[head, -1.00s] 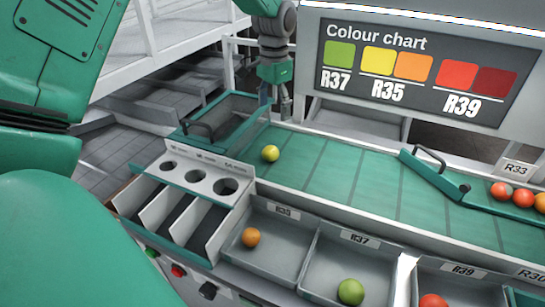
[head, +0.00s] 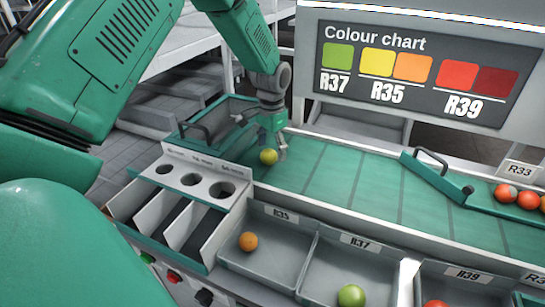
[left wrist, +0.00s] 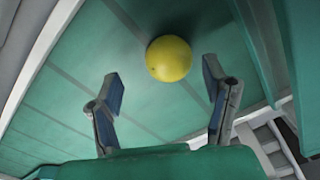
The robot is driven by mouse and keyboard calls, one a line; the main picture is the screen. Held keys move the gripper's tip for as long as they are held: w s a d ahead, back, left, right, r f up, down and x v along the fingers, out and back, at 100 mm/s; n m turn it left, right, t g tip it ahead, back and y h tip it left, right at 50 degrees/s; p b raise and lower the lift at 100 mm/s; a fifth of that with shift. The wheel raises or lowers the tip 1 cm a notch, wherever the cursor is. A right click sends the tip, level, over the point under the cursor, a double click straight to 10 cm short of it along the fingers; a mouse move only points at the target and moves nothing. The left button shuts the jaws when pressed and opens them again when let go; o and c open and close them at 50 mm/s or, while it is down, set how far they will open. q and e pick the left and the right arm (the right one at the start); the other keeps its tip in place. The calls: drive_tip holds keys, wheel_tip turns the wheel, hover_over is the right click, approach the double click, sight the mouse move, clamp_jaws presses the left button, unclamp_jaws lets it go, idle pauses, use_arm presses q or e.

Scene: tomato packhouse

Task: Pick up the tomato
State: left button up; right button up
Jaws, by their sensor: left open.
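The yellow tomato (head: 268,156) lies on the green conveyor belt (head: 335,185) near its left end. It also shows in the left wrist view (left wrist: 169,58), just beyond the fingertips and nearer the right-hand finger. My left gripper (head: 276,150) is low over the belt, right at the tomato in the head view. In the left wrist view my left gripper (left wrist: 160,85) has its two fingers spread wide with nothing between them. I cannot tell whether a finger touches the tomato. My right gripper does not show.
Grading bins hold an orange tomato (head: 248,241) and a green tomato (head: 351,296). A sizing box with holes (head: 192,180) stands at the belt's near left. A green gate (head: 436,172) crosses the belt at right, before several red tomatoes (head: 528,199). The mid belt is clear.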

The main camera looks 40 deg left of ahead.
sight(270, 151)
use_arm(q)
drive_tip(key=f, duration=0.1)
drive_tip(key=a+f, duration=0.1)
drive_tip(key=f, duration=0.1)
drive_tip(key=shift+a+f, duration=0.25)
drive_tip(key=shift+f, duration=0.15)
drive_tip(key=shift+a+f, duration=0.15)
drive_tip(key=shift+a, duration=0.2)
drive_tip(key=shift+d+r, duration=0.2)
drive_tip(key=shift+d, duration=0.2)
drive_tip(key=c, duration=0.8)
drive_tip(key=shift+d+r, duration=0.15)
drive_tip(key=shift+d, duration=0.4)
drive_tip(key=shift+c, duration=0.8)
drive_tip(key=shift+a+r, duration=0.2)
drive_tip(key=r, duration=0.2)
drive_tip(key=a+r, duration=0.1)
drive_tip(key=r, duration=0.1)
drive_tip(key=shift+a, duration=0.15)
drive_tip(key=r, duration=0.2)
drive_tip(key=d+r, duration=0.1)
drive_tip(key=r, duration=0.2)
drive_tip(key=shift+d+r, duration=0.2)
drive_tip(key=shift+r, duration=0.1)
